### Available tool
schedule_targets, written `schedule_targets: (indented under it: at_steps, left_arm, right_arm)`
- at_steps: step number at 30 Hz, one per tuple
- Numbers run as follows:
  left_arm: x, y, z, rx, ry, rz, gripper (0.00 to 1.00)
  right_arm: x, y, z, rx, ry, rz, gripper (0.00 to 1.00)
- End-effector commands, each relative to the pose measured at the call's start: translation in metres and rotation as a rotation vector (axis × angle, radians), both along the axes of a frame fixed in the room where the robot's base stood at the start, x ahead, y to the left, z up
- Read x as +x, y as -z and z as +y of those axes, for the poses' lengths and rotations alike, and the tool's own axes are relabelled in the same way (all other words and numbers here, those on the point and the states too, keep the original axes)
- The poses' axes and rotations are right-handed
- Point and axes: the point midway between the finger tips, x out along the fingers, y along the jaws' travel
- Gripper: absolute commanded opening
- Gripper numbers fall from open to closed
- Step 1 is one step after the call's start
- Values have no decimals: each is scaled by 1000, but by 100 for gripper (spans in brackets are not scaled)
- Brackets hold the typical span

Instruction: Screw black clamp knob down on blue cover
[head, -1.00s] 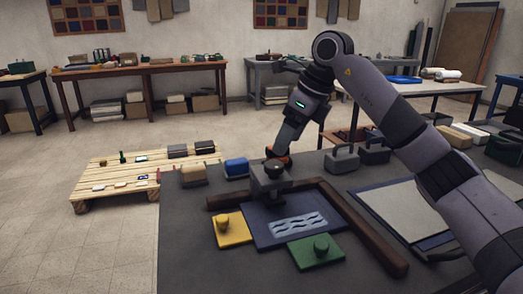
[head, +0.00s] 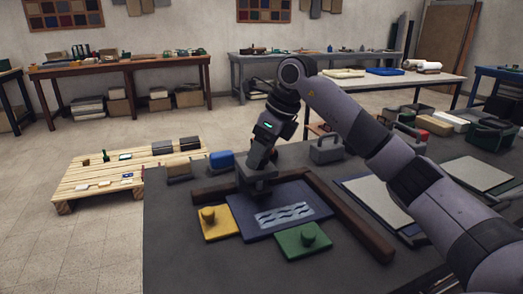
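The blue cover (head: 252,228), with a pale wavy pattern, lies flat on the dark table inside an L-shaped brown rail (head: 345,220). A grey clamp (head: 258,186) stands at its back left corner. My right gripper (head: 256,168) is tilted down at the top of this clamp. The black clamp knob is hidden behind or within the gripper, so I cannot tell whether the fingers are closed on it. My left gripper is not in view.
A yellow plate with a knob (head: 217,228) and a green plate with a knob (head: 302,246) lie by the cover's edges. A blue-topped block (head: 221,160) and a grey handled weight (head: 326,152) stand behind. The table's front left is clear.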

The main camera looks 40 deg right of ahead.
Motion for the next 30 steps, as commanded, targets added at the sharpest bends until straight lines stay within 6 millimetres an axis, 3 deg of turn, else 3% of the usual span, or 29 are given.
schedule_targets:
  at_steps: [1,3,4,17,30]
  left_arm:
    - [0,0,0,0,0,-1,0]
    - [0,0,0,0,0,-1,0]
    - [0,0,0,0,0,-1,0]
    - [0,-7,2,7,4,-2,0]
    - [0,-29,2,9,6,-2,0]
  right_arm:
    - [0,0,0,0,0,0,49]
    - [0,0,0,0,0,0,26]
    - [0,0,0,0,0,0,20]
    - [0,-2,0,1,72,-1,20]
    - [-1,-4,3,-1,429,-3,20]
